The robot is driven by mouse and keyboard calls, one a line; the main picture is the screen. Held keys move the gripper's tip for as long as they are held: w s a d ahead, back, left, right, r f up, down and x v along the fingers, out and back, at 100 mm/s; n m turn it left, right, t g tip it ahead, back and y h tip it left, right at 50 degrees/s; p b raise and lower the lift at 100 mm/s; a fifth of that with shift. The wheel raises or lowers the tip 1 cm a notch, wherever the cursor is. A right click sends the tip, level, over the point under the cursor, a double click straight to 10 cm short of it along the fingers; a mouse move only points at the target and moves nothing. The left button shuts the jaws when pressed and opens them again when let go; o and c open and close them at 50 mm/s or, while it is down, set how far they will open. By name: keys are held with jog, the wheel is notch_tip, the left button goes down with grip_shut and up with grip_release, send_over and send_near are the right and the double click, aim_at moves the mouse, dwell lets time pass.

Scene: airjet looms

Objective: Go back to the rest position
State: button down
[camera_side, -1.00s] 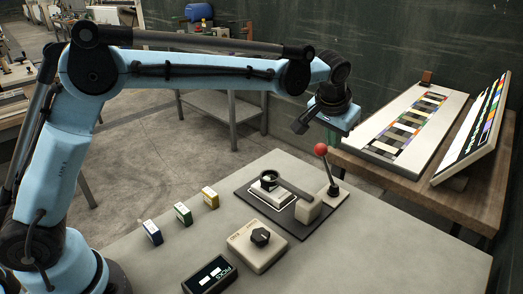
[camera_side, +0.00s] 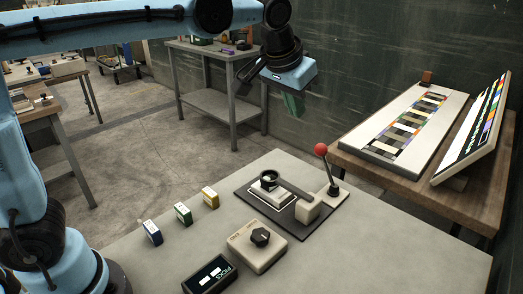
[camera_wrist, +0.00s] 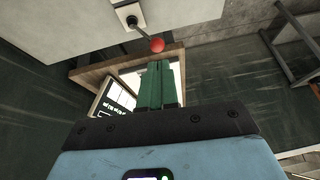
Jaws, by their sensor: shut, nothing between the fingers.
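My gripper (camera_side: 293,106) hangs in the air above and behind the far edge of the grey work table, its green fingers pointing down. In the wrist view its green fingers (camera_wrist: 160,84) lie together, shut with nothing between them. It touches nothing in the side view. My arm reaches across the top left of the side view, and part of it is cut off by the picture's upper edge.
On the grey table (camera_side: 370,260) stand a lever with a red ball (camera_side: 321,150), a dark plate (camera_side: 257,211) with a small device, a knob box (camera_side: 258,248), a display box (camera_side: 209,276) and small coloured boxes (camera_side: 183,213). A wooden table (camera_side: 458,205) with colour charts stands right.

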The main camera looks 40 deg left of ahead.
jog(key=s+a+f+t, duration=0.1)
jog(key=s+a+f, duration=0.3)
jog(key=s, duration=0.4)
jog(key=s+a+f, duration=0.5)
jog(key=s+f, duration=0.2)
jog(key=s, duration=0.1)
jog(key=shift+s+t+h, duration=0.3)
jog(key=shift+s+t, duration=0.05)
jog(key=shift+t, duration=0.05)
